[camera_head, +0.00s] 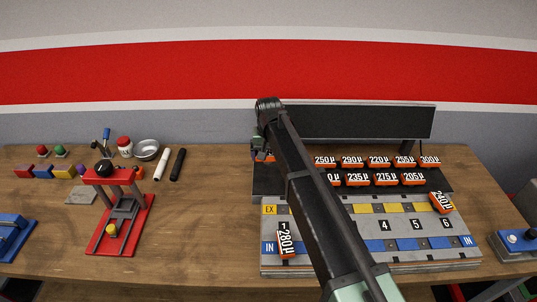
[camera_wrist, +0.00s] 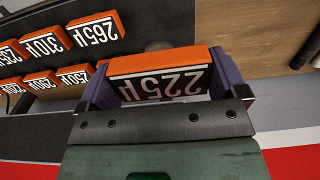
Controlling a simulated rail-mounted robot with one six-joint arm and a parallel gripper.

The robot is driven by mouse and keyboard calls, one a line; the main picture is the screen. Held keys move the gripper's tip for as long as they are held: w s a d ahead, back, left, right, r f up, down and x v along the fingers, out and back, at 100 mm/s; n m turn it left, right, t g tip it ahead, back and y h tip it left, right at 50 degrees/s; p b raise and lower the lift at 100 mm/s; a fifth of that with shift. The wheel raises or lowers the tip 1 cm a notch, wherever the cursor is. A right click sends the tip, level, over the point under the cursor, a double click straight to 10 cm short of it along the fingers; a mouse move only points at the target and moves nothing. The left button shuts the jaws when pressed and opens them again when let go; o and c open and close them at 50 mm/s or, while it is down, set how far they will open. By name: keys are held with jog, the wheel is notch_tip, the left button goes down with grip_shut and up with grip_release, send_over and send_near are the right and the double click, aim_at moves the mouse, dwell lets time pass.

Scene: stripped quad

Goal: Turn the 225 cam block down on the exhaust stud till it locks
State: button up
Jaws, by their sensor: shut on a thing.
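My gripper (camera_wrist: 162,80) is shut on the orange 225 block (camera_wrist: 160,62), its purple fingers on the block's two ends. The 225 label shows upside down in the wrist view. In the head view my gripper (camera_head: 262,146) is at the left end of the block rack, with an orange block edge just below it. The grey cam board (camera_head: 375,264) has a yellow EX row and a blue IN row. A 280 block (camera_head: 286,243) sits slanted at IN position 1, and a 240 block (camera_head: 440,202) sits tilted at the right of the EX row. My arm hides the board's middle.
A stepped black rack (camera_head: 432,180) with several orange blocks stands behind the board; some also show in the wrist view. A dark panel (camera_head: 360,122) rises behind it. A red press (camera_head: 120,215), bowl (camera_head: 147,149) and markers lie left. Bare table lies between press and board.

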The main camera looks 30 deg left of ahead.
aim_at(269, 152)
notch_tip(269, 152, up, 8)
jog(key=p, duration=0.5)
jog(key=s+d+f+b, duration=0.3)
jog(key=d+f+b, duration=0.2)
jog(key=f+b, duration=0.1)
jog(key=s+d+f+b, duration=0.3)
jog(key=d+f+b, duration=0.2)
jog(key=f+b, duration=0.1)
jog(key=shift+s+f+b, duration=0.3)
jog(key=shift+f, duration=0.1)
